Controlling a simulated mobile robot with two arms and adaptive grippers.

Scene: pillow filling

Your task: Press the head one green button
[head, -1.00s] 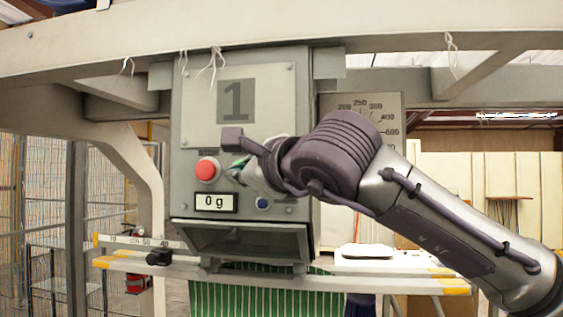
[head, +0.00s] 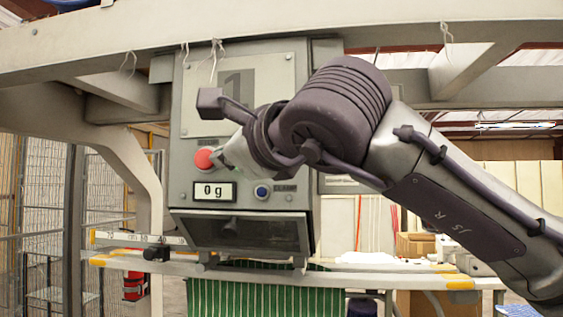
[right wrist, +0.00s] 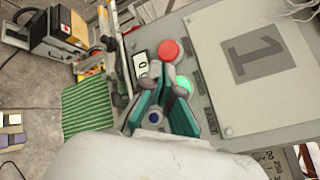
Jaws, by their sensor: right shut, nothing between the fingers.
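Head one is the grey panel (head: 185,105) marked with a large "1". The green button (right wrist: 184,85) shows lit in the right wrist view, beside the red button (right wrist: 168,50). In the head view it is hidden behind my right gripper (head: 230,155). My right gripper (right wrist: 166,80) is shut and empty. Its teal fingers point at the panel, with the tips close beside the green button; I cannot tell whether they touch it. My left gripper is not in view.
The red button (head: 205,159) sits just left of my gripper. Below are a display (head: 209,191) reading 0 g and a blue button (head: 262,191) by the "CLAMP" label. A ruled rail (head: 135,238) and green striped cloth (head: 240,297) lie underneath.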

